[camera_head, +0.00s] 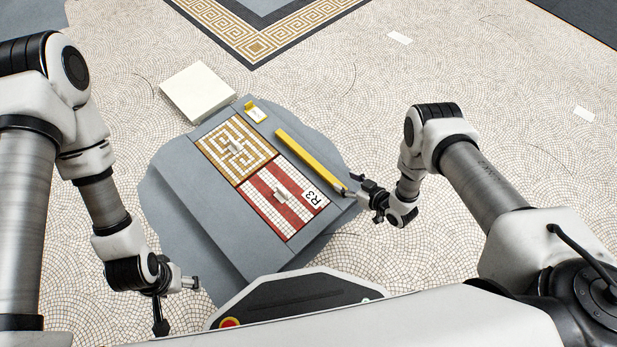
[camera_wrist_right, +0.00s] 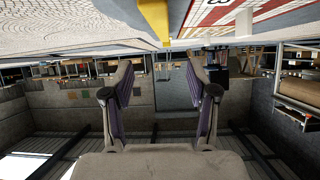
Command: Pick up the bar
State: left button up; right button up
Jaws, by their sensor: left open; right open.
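The yellow bar (camera_head: 308,163) lies slantwise along the right side of a grey slab, beside the panels. Part of it shows at the top of the right wrist view (camera_wrist_right: 155,18). My right gripper (camera_head: 362,202) is at the bar's near right end, with its fingers apart. In the right wrist view the fingers (camera_wrist_right: 162,78) stand open with nothing between them, and the bar's end lies beyond their tips. I cannot tell whether a finger touches the bar. My left gripper (camera_head: 178,306) is open and empty at the lower left, away from the bar.
A gold-and-white key-pattern panel (camera_head: 220,166) and a red-and-white striped panel (camera_head: 268,218) marked R3, both with handles, lie on the grey slab (camera_head: 172,205). A small yellow-and-white piece (camera_head: 255,112) lies behind the bar. A white block (camera_head: 198,90) stands at the back left.

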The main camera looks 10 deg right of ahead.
aim_at(331, 178)
jog(key=f, duration=0.2)
jog(key=f+b, duration=0.1)
jog(key=shift+w+f+t+y, duration=0.3)
jog(key=shift+w+f+n+b, duration=0.15)
jog(key=shift+f+n+b, duration=0.1)
jog(key=shift+n+b, duration=0.15)
jog(key=b+x, duration=0.4)
jog(key=x, duration=0.3)
jog(key=shift+a+f+b, duration=0.2)
jog(key=shift+f+b, duration=0.05)
jog(key=shift+b, duration=0.05)
jog(key=shift+w+a, duration=0.15)
jog(key=shift+w, duration=0.05)
jog(key=shift+r, duration=0.2)
pick_arm(q)
notch_tip(331, 178, down, 8)
jog(key=shift+w+f, duration=0.15)
jog(key=shift+w, duration=0.1)
pick_arm(e)
grip_shut()
